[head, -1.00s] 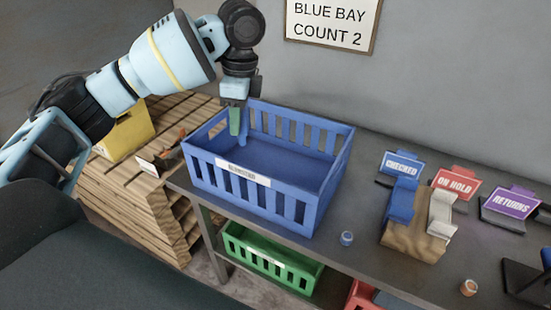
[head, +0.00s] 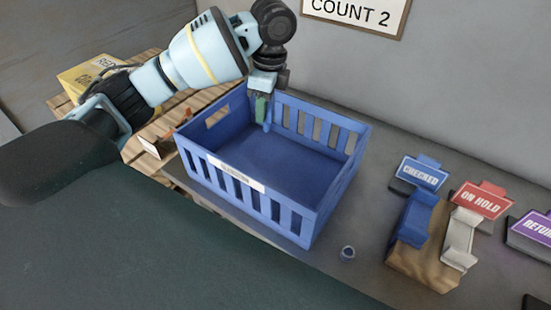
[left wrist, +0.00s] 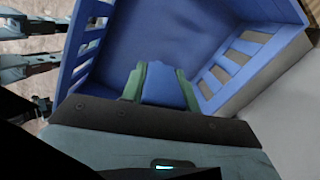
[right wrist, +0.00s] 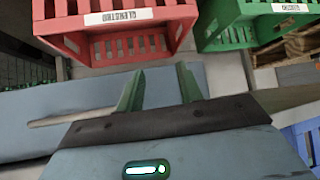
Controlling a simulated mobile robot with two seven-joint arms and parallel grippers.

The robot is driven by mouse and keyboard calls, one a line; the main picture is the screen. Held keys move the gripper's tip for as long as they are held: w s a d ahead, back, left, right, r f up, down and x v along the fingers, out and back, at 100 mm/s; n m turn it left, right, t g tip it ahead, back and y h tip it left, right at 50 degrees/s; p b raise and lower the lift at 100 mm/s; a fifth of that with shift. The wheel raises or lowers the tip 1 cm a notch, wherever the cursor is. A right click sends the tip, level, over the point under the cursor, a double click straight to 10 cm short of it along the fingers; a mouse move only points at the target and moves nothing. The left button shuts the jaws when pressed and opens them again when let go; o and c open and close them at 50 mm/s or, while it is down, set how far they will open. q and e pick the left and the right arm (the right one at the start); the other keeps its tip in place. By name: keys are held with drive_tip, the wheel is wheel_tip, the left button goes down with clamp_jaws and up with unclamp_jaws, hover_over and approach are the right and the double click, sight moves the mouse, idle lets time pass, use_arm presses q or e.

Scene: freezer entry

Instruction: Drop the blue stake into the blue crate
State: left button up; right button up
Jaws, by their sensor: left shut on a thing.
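The blue crate (head: 255,155) with slatted sides stands open on the grey bench. It also fills the top of the left wrist view (left wrist: 140,35). My left gripper (head: 262,109) points down into the crate near its back wall. It is shut on the blue stake (left wrist: 168,87), which sits between the green fingers. In the head view the stake (head: 268,121) is a small blue piece beside the finger, mostly hidden. My right gripper (right wrist: 160,88) shows only in the right wrist view, with its green fingers apart and nothing between them.
A wooden block with blue and white holders (head: 425,250) stands right of the crate, before signs CHECKED (head: 422,173) and ON HOLD (head: 480,199). Red (right wrist: 75,42) and green (right wrist: 225,37) crates show in the right wrist view.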

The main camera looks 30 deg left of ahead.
use_arm(q)
drive_tip(key=shift+f, duration=2.95)
drive_tip(key=o, duration=1.2)
drive_tip(key=shift+r, duration=0.1)
drive_tip(key=r, duration=0.7)
drive_tip(key=shift+w+d+r, duration=0.1)
drive_tip(key=shift+d+r, duration=0.2)
drive_tip(key=shift+d, duration=0.1)
drive_tip(key=shift+f, duration=0.1)
